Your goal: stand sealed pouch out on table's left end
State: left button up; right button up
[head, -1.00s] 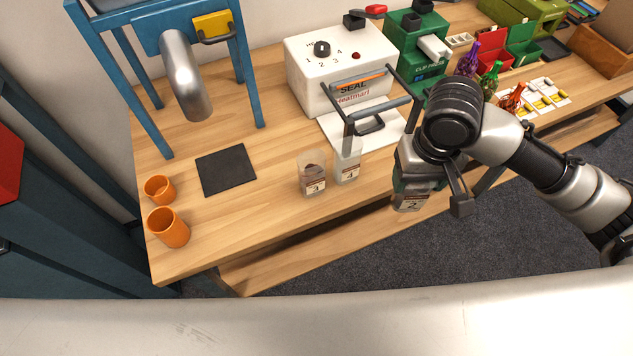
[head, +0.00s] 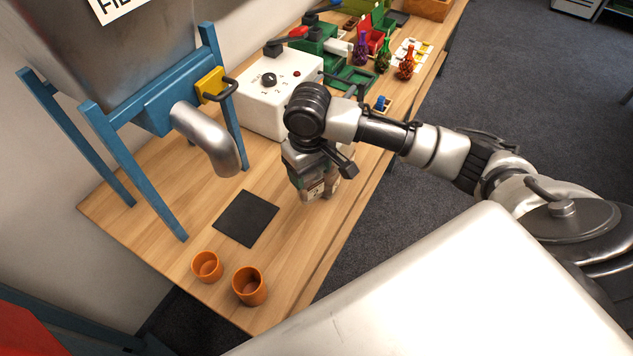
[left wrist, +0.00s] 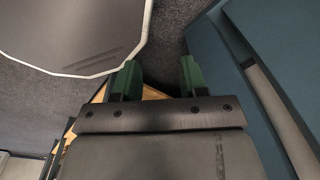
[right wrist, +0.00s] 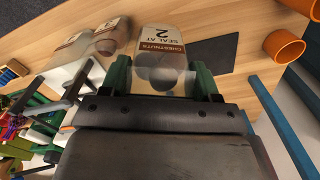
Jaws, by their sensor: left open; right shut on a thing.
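My right gripper (head: 312,172) is shut on a clear pouch (head: 316,190) with a label reading 2. In the right wrist view the pouch (right wrist: 162,48) sits between the two green fingers, with dark chestnuts inside and its label reading "CHESTNUTS SEAL AT 2". It is held by the table's front side, right of the black mat; I cannot tell whether it touches the wood. The table's left end (head: 215,298) is at the bottom of the head view. My left gripper (left wrist: 160,80) is open and empty in the left wrist view, and is not in the head view.
Two orange cups (head: 207,267) (head: 250,286) stand at the table's left end, near a black mat (head: 246,218). Other pouches (right wrist: 76,48) stand near the held one. A blue frame (head: 165,105) with a metal spout and the white sealer (head: 268,100) stand behind.

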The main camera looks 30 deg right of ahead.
aim_at(312, 193)
jog(key=f, duration=0.5)
jog(key=shift+d, duration=0.4)
jog(key=f, duration=0.3)
jog(key=shift+s+a, duration=0.1)
jog(key=shift+a, duration=0.1)
pick_arm(q)
jog(key=shift+d+r, duration=0.3)
jog(key=shift+d, duration=0.45)
pick_arm(e)
jog(key=shift+f, duration=0.35)
jog(key=o, duration=0.9)
jog(key=shift+f, duration=0.1)
pick_arm(q)
jog(key=shift+d, duration=0.1)
pick_arm(e)
jog(key=shift+r, duration=0.25)
notch_tip(312, 193, up, 12)
jog(key=shift+f+b, duration=0.1)
jog(key=shift+b, duration=0.2)
pick_arm(q)
jog(key=shift+d+f, duration=0.1)
jog(key=shift+f, duration=0.4)
